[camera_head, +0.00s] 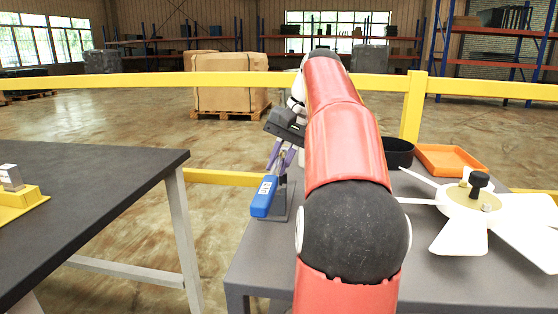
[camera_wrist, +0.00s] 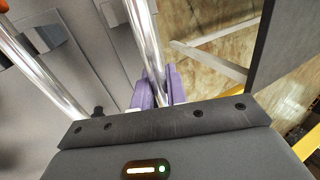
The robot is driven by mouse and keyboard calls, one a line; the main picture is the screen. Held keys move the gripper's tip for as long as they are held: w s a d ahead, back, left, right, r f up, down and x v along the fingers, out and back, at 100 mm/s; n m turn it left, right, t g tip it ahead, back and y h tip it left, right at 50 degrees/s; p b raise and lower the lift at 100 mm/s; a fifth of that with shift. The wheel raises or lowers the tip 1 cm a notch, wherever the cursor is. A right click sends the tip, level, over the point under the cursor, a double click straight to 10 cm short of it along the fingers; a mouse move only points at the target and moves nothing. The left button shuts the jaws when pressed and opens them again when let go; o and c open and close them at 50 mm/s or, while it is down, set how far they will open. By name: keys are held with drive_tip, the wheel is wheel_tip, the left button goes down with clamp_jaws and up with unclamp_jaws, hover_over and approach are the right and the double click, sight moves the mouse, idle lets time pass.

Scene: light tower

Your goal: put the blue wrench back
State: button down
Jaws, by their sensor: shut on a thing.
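The blue wrench (camera_head: 264,196) shows in the head view as a blue body with a white label, just below my gripper at the left edge of the grey table. My gripper (camera_head: 278,161) has purple fingers and is shut on it. The contact is small and partly hidden. In the wrist view the purple fingers (camera_wrist: 160,88) are close together, with a shiny metal shaft (camera_wrist: 145,45) running up from between them. No blue part shows there. A grey upright stand (camera_head: 289,203) is right beside the wrench; I cannot tell whether they touch.
The grey table (camera_head: 262,270) also bears a black round container (camera_head: 398,152), an orange tray (camera_head: 450,160) and a white-bladed fan (camera_head: 465,208). A dark table (camera_head: 85,205) with a yellow fixture (camera_head: 18,203) stands left, across a gap. A yellow railing (camera_head: 225,80) runs behind.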

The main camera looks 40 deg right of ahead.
drive_tip(key=shift+f, duration=0.1)
idle(0.4)
drive_tip(key=shift+f+b, duration=0.9)
drive_tip(key=shift+f, duration=0.5)
drive_tip(key=c, duration=1.3)
unclamp_jaws()
drive_tip(key=p+v, duration=0.2)
drive_tip(key=v, duration=0.5)
drive_tip(key=shift+s+d+r+p, duration=0.1)
drive_tip(key=shift+r+p, duration=0.3)
drive_tip(key=shift+s, duration=0.1)
